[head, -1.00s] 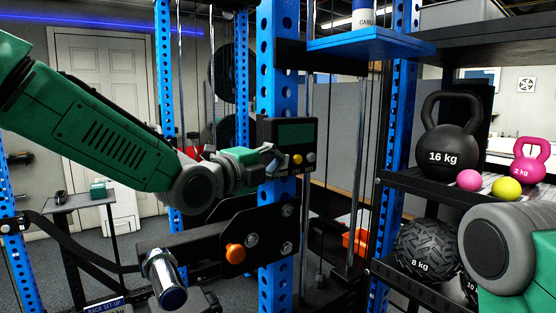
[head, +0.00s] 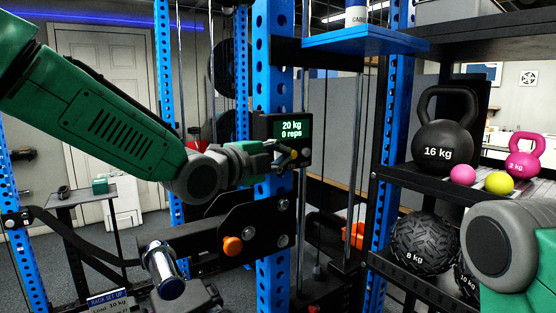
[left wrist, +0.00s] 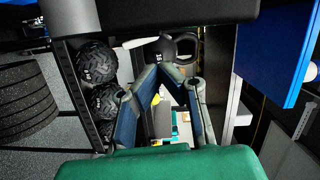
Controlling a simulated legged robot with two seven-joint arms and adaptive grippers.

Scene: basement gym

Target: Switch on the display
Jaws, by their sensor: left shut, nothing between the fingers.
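The display (head: 291,129) is a black box on the blue rack upright. My right gripper is out of view; only part of my right arm shows.
A black bracket with an orange knob (head: 232,246) and a chrome bar end (head: 163,268) are below my left arm. A blue shelf (head: 352,40) juts out above the display. The right rack holds a 16 kg kettlebell (head: 443,140), small balls and an 8 kg ball (head: 424,243).

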